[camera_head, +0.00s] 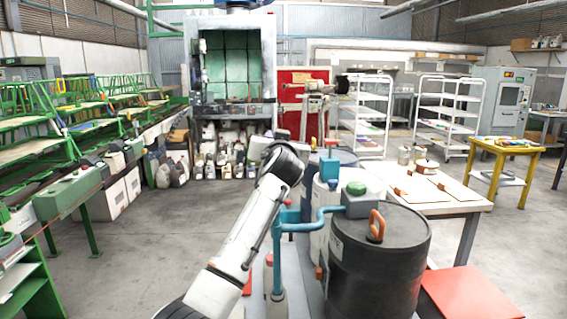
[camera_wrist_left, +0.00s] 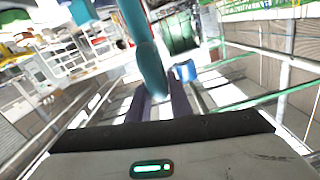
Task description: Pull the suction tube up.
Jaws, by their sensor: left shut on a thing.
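In the left wrist view a teal tube (camera_wrist_left: 150,65) runs down from the top edge between the two dark fingers of my left gripper (camera_wrist_left: 158,98), which are shut on it. In the head view a bent teal pipe (camera_head: 300,227) joins a grey-blue box with a green knob (camera_head: 357,192) on top of a black drum (camera_head: 385,262). My white left arm rises from the bottom to a black joint left of the drums. I cannot make out my left gripper there. The tube's lower end is not clear. My right gripper is not in view.
An orange handle (camera_head: 376,226) stands on the black drum's lid. A white drum and a blue drum stand close behind. A pale worktable (camera_head: 456,205) is to the right, with a red surface (camera_head: 466,295) in front. Green racks line the left. Open floor (camera_head: 155,240) lies left of my arm.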

